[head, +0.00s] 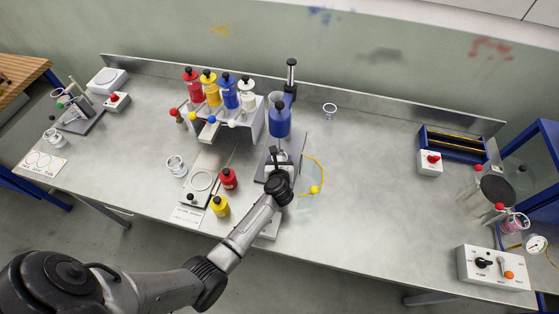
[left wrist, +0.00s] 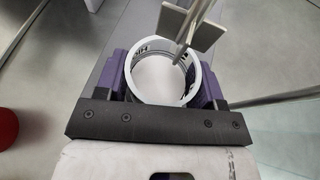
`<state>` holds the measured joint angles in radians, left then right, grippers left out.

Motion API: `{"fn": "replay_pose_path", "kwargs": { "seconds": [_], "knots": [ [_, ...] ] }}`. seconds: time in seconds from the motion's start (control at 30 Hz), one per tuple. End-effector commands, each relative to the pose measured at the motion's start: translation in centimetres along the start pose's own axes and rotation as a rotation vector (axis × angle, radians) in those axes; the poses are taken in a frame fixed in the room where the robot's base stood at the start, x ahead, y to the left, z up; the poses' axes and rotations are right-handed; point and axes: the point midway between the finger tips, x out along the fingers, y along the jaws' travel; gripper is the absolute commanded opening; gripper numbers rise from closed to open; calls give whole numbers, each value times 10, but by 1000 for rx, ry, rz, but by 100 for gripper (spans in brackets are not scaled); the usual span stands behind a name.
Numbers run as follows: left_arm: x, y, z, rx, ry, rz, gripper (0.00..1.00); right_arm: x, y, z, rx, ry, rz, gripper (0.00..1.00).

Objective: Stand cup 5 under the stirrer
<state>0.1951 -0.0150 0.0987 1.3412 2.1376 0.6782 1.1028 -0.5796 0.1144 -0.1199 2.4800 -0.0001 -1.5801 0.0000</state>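The stirrer (head: 280,120) has a blue motor head on a dark post, above a grey base at the middle of the bench. My left gripper (head: 280,160) is low in front of it, over the base. In the left wrist view a clear cup (left wrist: 134,84) with dark printing sits between my purple fingers (left wrist: 163,82), which touch its sides. The stirrer's metal paddle (left wrist: 188,27) and rod overlap the cup's far rim; how deep they reach is unclear. The cup's number is not readable. In the head view my gripper hides the cup. My right gripper is not in view.
A red bottle (head: 228,179) and a yellow bottle (head: 220,206) stand left of my arm, near another cup (head: 176,165). A rack (head: 250,128) of coloured bottles stands behind them. A cup (head: 329,111) stands behind right.

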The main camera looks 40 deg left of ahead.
Motion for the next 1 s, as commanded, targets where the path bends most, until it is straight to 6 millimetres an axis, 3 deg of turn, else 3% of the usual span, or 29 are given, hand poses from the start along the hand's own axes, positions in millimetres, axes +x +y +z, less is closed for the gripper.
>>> {"fn": "replay_pose_path", "kwargs": {
  "seconds": [0.2,0.53,1.0],
  "knots": [
    [0,0,1,0,0,0,82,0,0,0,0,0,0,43],
    [-4,0,5,0,0,-1,82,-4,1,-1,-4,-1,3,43],
    [-85,0,3,-3,2,-1,82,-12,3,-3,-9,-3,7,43]
  ]
}}
